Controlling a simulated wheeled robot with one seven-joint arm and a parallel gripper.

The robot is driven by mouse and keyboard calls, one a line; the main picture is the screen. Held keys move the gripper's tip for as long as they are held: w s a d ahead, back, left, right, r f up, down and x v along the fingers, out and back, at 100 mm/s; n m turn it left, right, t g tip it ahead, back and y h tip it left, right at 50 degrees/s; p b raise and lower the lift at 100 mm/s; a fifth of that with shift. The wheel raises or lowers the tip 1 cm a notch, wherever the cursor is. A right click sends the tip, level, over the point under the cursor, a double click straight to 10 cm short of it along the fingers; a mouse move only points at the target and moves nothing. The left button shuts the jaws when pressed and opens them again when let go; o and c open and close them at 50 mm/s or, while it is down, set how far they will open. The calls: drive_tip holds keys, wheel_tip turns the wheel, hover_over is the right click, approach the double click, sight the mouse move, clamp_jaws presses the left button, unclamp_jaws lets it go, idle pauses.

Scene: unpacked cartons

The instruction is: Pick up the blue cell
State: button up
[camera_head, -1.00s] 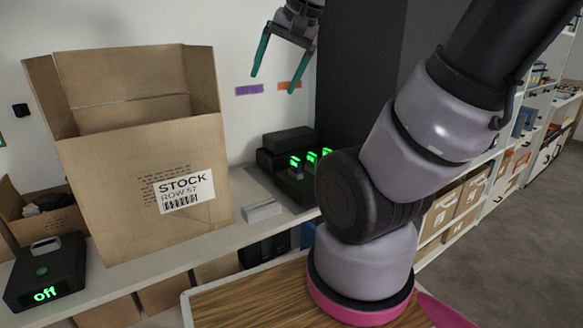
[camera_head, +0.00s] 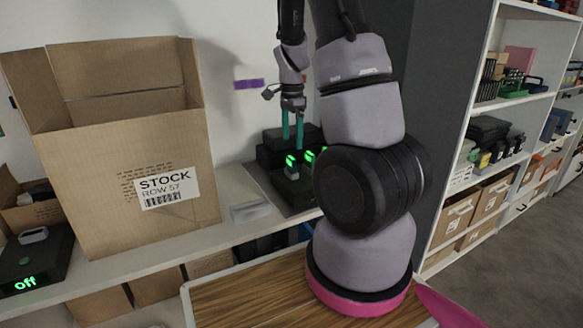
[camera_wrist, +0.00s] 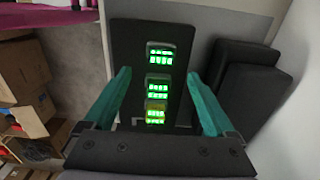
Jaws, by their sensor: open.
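My gripper (camera_head: 293,140) points down over the black dock (camera_head: 265,178) on the shelf, its two green fingers apart. In the wrist view the fingers stand on either side of the dock (camera_wrist: 125,48), with nothing seen between them held. A row of cells with green-lit displays sits in the dock: one at the top (camera_wrist: 160,54), one in the middle (camera_wrist: 157,88) and one yellowish-tinted at the bottom (camera_wrist: 156,112). The glow hides their body colours, so I cannot tell which is blue. My arm hides part of the dock in the head view.
A large open STOCK carton (camera_head: 110,180) stands left of the dock. A black unit reading "off" (camera_head: 28,262) carries a grey block (camera_head: 33,235). Dark boxes (camera_wrist: 250,85) stand beside the dock. A small light stack (camera_head: 250,212) lies between carton and dock.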

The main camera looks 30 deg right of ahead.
sight(291, 158)
wheel_tip(291, 158, down, 8)
drive_tip(key=shift+w+r, duration=0.1)
idle(0.4)
drive_tip(key=shift+c, duration=0.3)
clamp_jaws()
